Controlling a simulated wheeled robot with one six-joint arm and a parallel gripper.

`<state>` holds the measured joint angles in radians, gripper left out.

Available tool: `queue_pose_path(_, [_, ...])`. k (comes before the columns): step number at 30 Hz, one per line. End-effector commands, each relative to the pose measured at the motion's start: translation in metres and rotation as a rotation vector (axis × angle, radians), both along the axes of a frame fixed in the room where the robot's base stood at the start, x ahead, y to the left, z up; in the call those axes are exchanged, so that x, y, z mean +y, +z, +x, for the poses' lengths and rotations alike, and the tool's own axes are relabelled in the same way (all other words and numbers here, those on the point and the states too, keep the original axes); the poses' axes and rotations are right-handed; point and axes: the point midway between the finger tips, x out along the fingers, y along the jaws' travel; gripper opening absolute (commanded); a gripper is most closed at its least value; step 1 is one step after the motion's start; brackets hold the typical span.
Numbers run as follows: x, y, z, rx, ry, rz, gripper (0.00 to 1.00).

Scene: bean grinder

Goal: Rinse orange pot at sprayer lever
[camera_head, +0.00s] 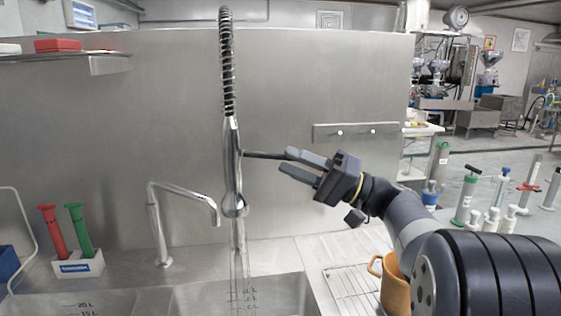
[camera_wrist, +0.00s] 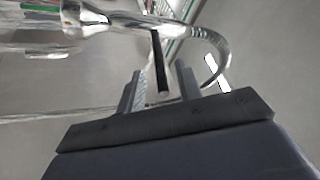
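The sprayer (camera_head: 232,165) hangs upright from its coiled hose over the sink. Its dark lever (camera_head: 262,155) sticks out to the right, toward my gripper (camera_head: 287,161). My gripper is open, with its fingers pointing left at the lever's free end. In the wrist view, the lever (camera_wrist: 160,65) reaches into the gap between the fingers of my gripper (camera_wrist: 161,85), with space on both sides. The orange pot (camera_head: 394,290) stands at the lower right by the wire drain rack, partly hidden by my arm.
The sink (camera_head: 150,300) lies below the sprayer. A bent metal faucet (camera_head: 180,192) stands left of it, with a holder (camera_head: 80,265) of red and green tubes farther left. Several tampers or cylinders, including a green one (camera_head: 466,197), stand at the right.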

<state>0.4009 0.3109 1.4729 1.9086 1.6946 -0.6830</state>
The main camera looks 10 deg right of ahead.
Motion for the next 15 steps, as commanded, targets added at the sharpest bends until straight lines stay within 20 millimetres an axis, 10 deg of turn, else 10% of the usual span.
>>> queue_pose_path(15, [-0.061, -0.025, -0.022, 0.001, 0.0, 0.0, 0.33])
